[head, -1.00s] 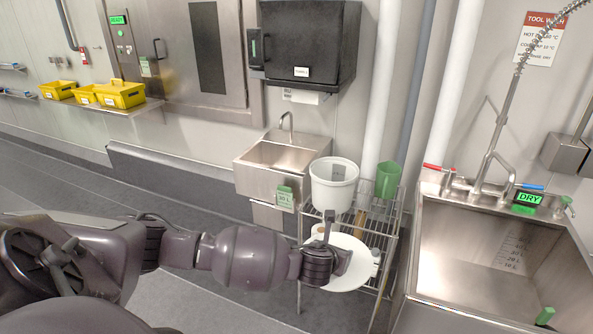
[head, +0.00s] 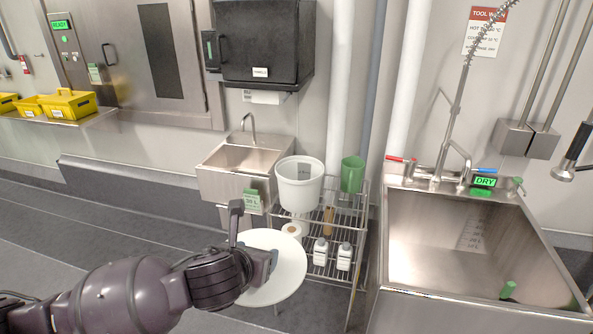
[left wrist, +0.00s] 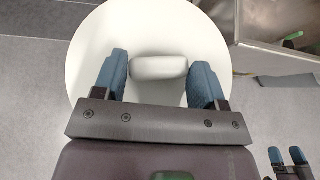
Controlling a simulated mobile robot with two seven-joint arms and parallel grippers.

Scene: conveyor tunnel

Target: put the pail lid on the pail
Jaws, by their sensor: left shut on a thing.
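The white round pail lid (head: 287,272) hangs in the air in front of the wire rack in the head view. My left gripper (head: 268,264) is shut on its handle. In the left wrist view the lid (left wrist: 150,28) lies beyond the blue fingers, its pale handle (left wrist: 158,67) between them. The white pail (head: 299,188) stands upright on the rack's top shelf, its top open, above and behind the lid. My right gripper (left wrist: 287,157) shows only at the lower right of the left wrist view, empty, its fingers apart.
The wire rack (head: 357,222) also holds a green jug (head: 352,174) beside the pail and white bottles (head: 344,257) below. A hand sink (head: 243,160) is left of it, a large steel sink (head: 425,290) right. Floor at the left is clear.

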